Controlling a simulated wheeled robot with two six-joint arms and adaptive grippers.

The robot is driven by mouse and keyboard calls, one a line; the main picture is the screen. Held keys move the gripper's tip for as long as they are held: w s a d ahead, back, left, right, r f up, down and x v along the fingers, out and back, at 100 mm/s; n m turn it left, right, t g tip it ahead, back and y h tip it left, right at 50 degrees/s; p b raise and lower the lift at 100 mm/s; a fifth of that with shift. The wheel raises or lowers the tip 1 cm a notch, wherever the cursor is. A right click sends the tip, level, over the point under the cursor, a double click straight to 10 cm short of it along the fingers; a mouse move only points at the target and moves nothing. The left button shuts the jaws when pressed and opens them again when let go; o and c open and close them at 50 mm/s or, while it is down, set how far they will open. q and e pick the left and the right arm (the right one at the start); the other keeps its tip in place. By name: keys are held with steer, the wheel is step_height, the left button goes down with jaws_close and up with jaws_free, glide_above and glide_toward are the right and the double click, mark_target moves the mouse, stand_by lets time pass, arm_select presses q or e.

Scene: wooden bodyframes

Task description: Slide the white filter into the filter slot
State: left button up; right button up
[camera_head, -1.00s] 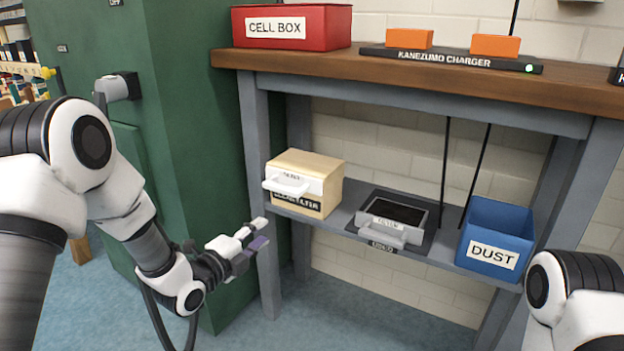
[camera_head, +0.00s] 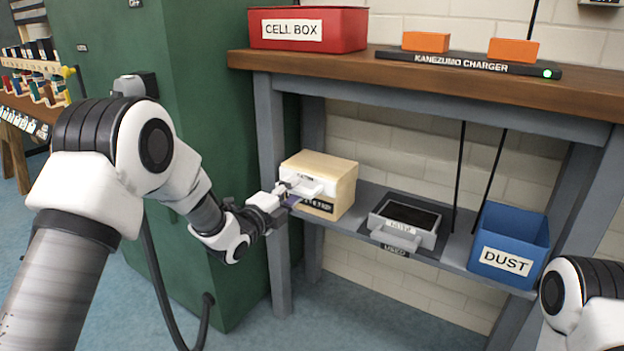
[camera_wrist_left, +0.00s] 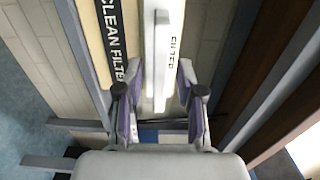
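The white filter (camera_head: 306,185) with its handle sits at the front of the tan wooden box (camera_head: 338,186) on the lower shelf. Its white face, marked FILTER, also shows in the left wrist view (camera_wrist_left: 171,50), beside the CLEAN FILTER label. My left gripper (camera_head: 287,193) is right at the filter's handle. In the left wrist view its two purple-padded fingers (camera_wrist_left: 158,100) are spread, with the white handle between them; contact is not clear. My right gripper is out of view. I cannot make out an empty filter slot in these frames.
A grey filter (camera_head: 398,235) sits on a dark tray labelled USED, right of the box. A blue DUST bin (camera_head: 507,250) stands further right. The wooden tabletop above holds a red CELL BOX (camera_head: 345,28) and a charger (camera_head: 465,63). A green cabinet (camera_head: 215,120) stands left.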

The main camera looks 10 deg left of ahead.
arm_select(q)
jaws_close()
steer(key=shift+s+a, duration=0.25)
steer(key=shift+s, duration=0.4)
stand_by(0.4)
steer(key=v, duration=1.1)
steer(key=shift+s, duration=0.35)
stand_by(0.7)
